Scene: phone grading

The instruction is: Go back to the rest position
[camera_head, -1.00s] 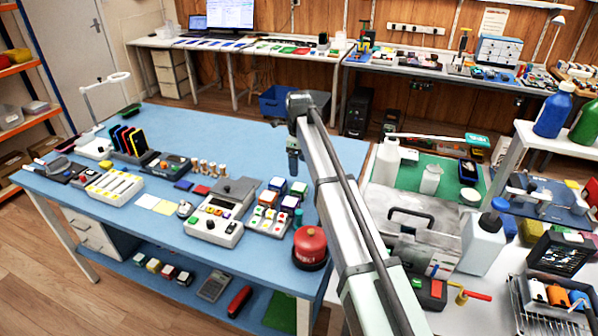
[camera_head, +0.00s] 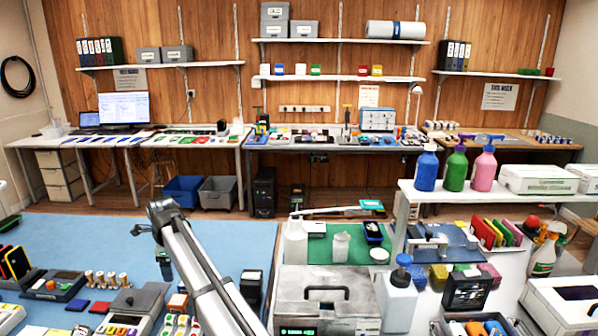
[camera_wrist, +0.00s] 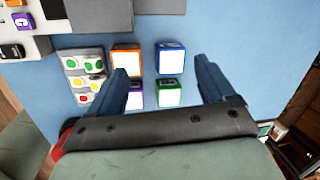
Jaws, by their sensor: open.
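My arm reaches forward over the blue-topped table (camera_head: 225,238) in the head view. My gripper (camera_head: 163,262) hangs down at its end, small and partly seen there. In the wrist view my gripper (camera_wrist: 168,85) points down at the blue tabletop with its two fingers wide apart and nothing between them. Below it, an orange-edged block (camera_wrist: 126,60) and a blue-edged block (camera_wrist: 171,59) stand on the table. A green-edged block (camera_wrist: 170,93) and a purple-edged block (camera_wrist: 135,99), partly hidden by a finger, stand nearer. I cannot see contact with any of them.
A button panel (camera_wrist: 84,72) lies left of the blocks. A grey case (camera_head: 325,296) and a white jug (camera_head: 398,300) stand right of my arm. A white raised shelf (camera_head: 480,201) holds pump bottles. The back part of the blue table is clear.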

